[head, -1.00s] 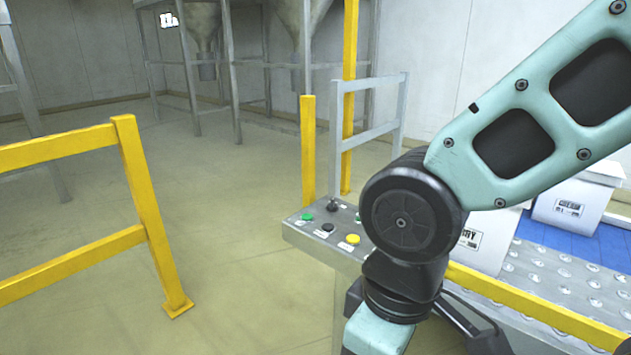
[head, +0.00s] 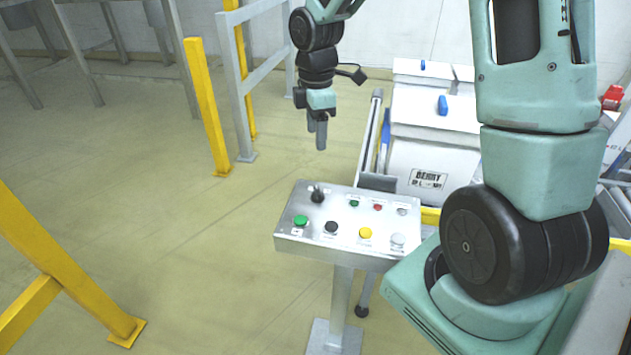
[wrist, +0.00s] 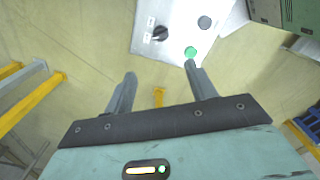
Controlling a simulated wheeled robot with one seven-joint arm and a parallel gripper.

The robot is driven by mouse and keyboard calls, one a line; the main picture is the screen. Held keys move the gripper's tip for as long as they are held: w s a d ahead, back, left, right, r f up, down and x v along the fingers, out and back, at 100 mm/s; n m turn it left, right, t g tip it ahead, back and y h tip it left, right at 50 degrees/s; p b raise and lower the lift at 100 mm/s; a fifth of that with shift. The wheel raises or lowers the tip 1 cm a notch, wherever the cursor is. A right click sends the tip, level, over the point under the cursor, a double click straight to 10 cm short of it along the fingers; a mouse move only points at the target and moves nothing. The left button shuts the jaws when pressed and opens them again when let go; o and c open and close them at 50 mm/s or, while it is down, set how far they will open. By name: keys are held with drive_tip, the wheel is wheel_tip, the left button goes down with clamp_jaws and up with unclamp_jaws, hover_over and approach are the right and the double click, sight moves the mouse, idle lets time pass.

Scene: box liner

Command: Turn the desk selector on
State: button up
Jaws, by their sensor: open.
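The desk (head: 330,255) is a silver slanted control panel on a post, in the middle of the head view. A green button (head: 301,221) and a black button (head: 331,228) are nearby. My gripper (head: 317,140) is above and behind the panel in the head view, pointing down, apart from the knob. In the wrist view its fingers (wrist: 158,80) are spread with nothing between them.
A yellow button (head: 365,233), a white button and small lamps share the panel. White boxes (head: 432,165) stand on a conveyor behind it to the right. Yellow posts (head: 207,105) and a grey rail (head: 238,85) stand to the left. The floor left of the panel is clear.

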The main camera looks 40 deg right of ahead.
sight(316, 190)
wheel_tip(316, 190, down, 16)
drive_tip(key=shift+s+f+p, duration=0.1)
drive_tip(key=shift+f+p, duration=0.05)
drive_tip(key=shift+p, duration=0.5)
drive_tip(key=c, duration=1)
